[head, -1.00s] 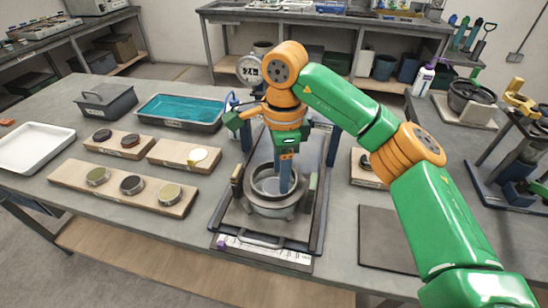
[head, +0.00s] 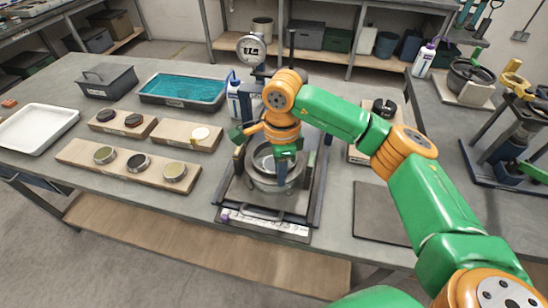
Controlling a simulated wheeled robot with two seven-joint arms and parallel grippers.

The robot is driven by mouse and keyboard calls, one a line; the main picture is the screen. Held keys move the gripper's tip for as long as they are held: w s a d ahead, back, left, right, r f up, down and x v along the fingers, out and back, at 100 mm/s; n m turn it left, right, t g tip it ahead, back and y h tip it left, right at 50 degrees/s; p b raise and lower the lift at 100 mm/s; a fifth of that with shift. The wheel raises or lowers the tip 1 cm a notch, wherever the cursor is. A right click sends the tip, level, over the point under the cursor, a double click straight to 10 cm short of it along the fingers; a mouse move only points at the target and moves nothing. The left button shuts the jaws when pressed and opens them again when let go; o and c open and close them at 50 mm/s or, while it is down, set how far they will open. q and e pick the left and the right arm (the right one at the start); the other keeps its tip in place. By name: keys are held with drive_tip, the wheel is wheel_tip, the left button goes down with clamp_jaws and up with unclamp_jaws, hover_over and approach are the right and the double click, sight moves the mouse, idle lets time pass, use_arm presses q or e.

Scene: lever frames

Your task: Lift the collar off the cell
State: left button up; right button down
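The cell is a round grey metal vessel (head: 262,183) on a dark tray near the front edge of the bench, in the middle of the head view. A lighter metal ring, apparently the collar (head: 263,162), sits around its top. My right gripper (head: 284,176) points down over the ring, with its blue finger part at the ring's right side. The wrist hides its far side, so I cannot tell whether the fingers touch the ring or how far apart they are. My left gripper is not in view.
A dial gauge (head: 251,49) stands behind the cell. To the left are wooden boards with round pieces (head: 130,168), a teal-filled tray (head: 183,88), a grey lidded box (head: 106,80) and a white tray (head: 38,128). A flat dark mat (head: 380,213) lies clear at right.

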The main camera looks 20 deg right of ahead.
drive_tip(key=shift+w, duration=0.1)
drive_tip(key=shift+r, duration=0.15)
wheel_tip(320, 180, up, 3)
drive_tip(key=shift+f+b, duration=0.2)
drive_tip(key=shift+b, duration=0.95)
drive_tip(key=s+a+r+p, duration=0.1)
drive_tip(key=s+a+r, duration=0.2)
drive_tip(key=s+r, duration=0.3)
drive_tip(key=s+a+r+p, duration=0.1)
drive_tip(key=s+a+r, duration=0.2)
drive_tip(key=s+r, duration=0.3)
wheel_tip(320, 180, up, 3)
drive_tip(key=shift+s+a+f+p, duration=0.15)
drive_tip(key=shift+a+f+p, duration=0.05)
drive_tip(key=shift+a+p, duration=0.1)
